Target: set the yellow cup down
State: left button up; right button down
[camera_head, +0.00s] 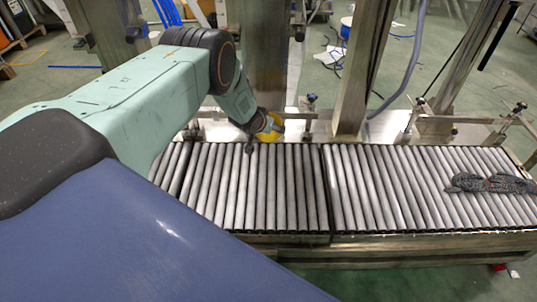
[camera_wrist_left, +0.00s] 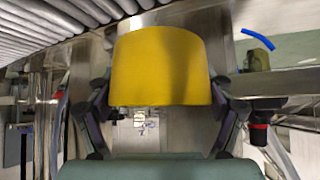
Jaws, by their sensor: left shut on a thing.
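The yellow cup (camera_wrist_left: 160,68) fills the upper middle of the left wrist view. My left gripper (camera_wrist_left: 160,100) is shut on it, with one dark finger on each side. In the head view the yellow cup (camera_head: 271,129) is small and partly hidden behind my left gripper (camera_head: 262,124), at the far edge of the roller conveyor (camera_head: 290,190). I cannot tell whether the cup touches anything beneath it. My right gripper is in neither view.
A dark grey knotted, rope-like thing (camera_head: 490,184) lies on the right part of the rollers. Metal posts (camera_head: 365,65) and a rail with clamps stand along the conveyor's far side. The rollers in the middle are bare.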

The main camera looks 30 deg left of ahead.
pick_arm(q)
notch_tip(320, 180, down, 6)
jog(key=shift+f+b, duration=0.1)
jog(key=shift+b, duration=1.05)
jog(key=shift+f+b, duration=1.55)
jog(key=shift+f, duration=1)
jog(key=shift+r, duration=0.1)
jog(key=o, duration=1.1)
jog(key=shift+o, duration=0.3)
